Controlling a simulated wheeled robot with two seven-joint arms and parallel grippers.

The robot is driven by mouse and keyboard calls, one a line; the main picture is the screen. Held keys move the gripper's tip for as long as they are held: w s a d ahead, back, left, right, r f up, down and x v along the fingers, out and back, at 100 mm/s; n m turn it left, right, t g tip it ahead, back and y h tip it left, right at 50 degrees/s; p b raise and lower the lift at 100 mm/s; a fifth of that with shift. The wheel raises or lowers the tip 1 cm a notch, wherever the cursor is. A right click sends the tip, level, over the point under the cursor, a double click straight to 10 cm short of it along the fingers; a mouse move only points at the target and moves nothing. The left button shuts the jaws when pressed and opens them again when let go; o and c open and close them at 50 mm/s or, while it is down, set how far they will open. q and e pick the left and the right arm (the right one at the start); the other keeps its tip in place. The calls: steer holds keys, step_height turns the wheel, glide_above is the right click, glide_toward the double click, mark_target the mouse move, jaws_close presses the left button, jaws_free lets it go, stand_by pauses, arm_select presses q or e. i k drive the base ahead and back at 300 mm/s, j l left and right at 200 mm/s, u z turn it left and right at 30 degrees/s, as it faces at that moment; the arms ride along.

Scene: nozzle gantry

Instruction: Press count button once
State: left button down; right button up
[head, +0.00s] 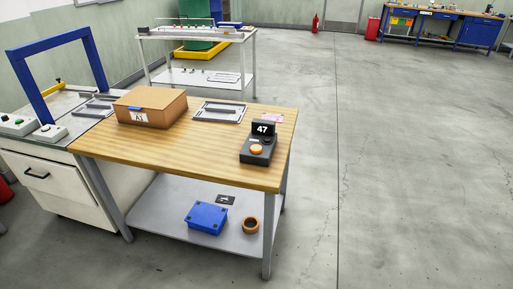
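A dark counter device (258,146) stands near the right end of the wooden-topped table (190,158). Its raised display (263,129) reads 47. A round orange button (257,149) sits on its front top face, and nothing covers it. Neither of my grippers shows in the head view.
A cardboard box (150,106) and a grey tray (219,112) share the tabletop. A blue case (206,218) and a brown ring (250,225) lie on the lower shelf (165,210). A blue gantry frame (58,72) stands left. The floor (400,170) on the right is clear.

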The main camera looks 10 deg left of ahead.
mark_target(255, 149)
steer(key=i+l+u, duration=0.1)
steer(key=l, duration=0.25)
steer(key=i+l, duration=0.25)
steer(key=l, duration=0.15)
steer(key=i+l+u, duration=0.15)
steer(key=l, duration=0.2)
steer(key=i+l+u, duration=0.1)
steer(key=l, duration=0.3)
steer(key=i+l+u, duration=0.1)
steer(key=l, duration=0.3)
steer(key=i+l, duration=0.15)
steer(key=l, duration=0.25)
steer(key=i+l+u, duration=0.15)
steer(key=l, duration=0.25)
